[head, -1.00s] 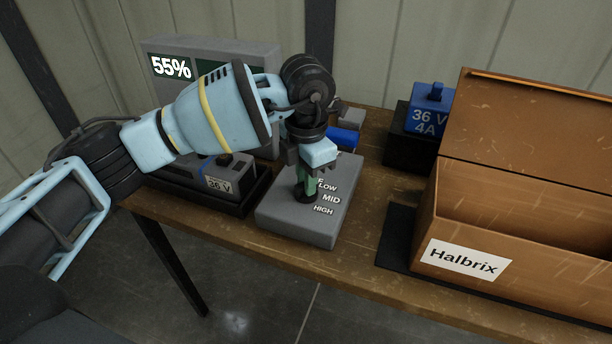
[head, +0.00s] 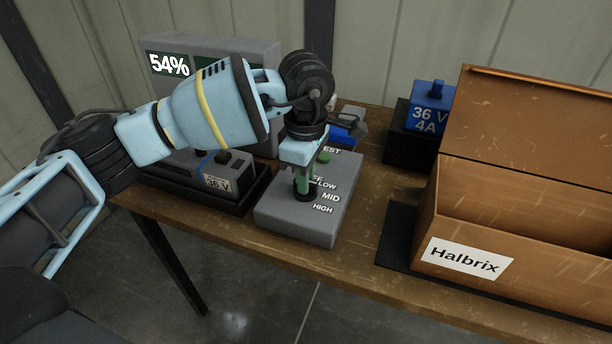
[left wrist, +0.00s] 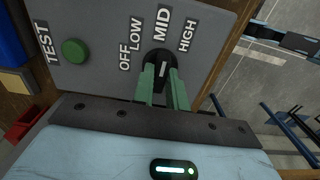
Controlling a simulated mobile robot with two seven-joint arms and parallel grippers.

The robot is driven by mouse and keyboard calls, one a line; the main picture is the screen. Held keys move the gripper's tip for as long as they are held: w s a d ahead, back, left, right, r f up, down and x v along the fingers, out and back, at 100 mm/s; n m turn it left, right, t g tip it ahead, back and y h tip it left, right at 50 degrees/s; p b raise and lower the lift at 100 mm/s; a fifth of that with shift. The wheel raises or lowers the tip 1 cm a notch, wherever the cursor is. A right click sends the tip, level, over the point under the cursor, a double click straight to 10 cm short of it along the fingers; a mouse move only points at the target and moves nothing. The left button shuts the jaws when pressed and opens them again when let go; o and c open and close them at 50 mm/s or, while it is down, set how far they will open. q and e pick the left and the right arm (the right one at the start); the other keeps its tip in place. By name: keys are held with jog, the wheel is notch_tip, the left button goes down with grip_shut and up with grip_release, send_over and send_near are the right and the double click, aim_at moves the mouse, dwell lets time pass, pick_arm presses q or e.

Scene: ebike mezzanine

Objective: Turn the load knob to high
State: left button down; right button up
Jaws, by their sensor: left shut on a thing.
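The grey load box (head: 285,217) sits on the wooden bench, with labels OFF, LOW, MID and HIGH around a black knob (head: 305,193). My left gripper (head: 304,184) points down over the box, its green fingers shut on the knob. In the left wrist view the knob (left wrist: 158,62) sits between the two green fingers (left wrist: 163,88). Its white mark points roughly at the MID label; HIGH is to the right. The fingers hide part of the knob. A green TEST button (left wrist: 75,51) is on the same face. My right gripper is not in view.
A grey display unit (head: 262,48) reading 54% stands behind my arm. A 36 V battery (head: 231,171) lies left of the load box. A blue 36 V 4A unit (head: 431,95) and an open Halbrix box (head: 428,225) stand to the right.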

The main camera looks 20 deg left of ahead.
pick_arm(q)
jog(key=m+b, duration=0.1)
jog(key=m, duration=0.4)
jog(key=shift+m, duration=0.3)
dwell(0.4)
jog(key=c, duration=1.4)
grip_release()
jog(key=shift+r, duration=3.9)
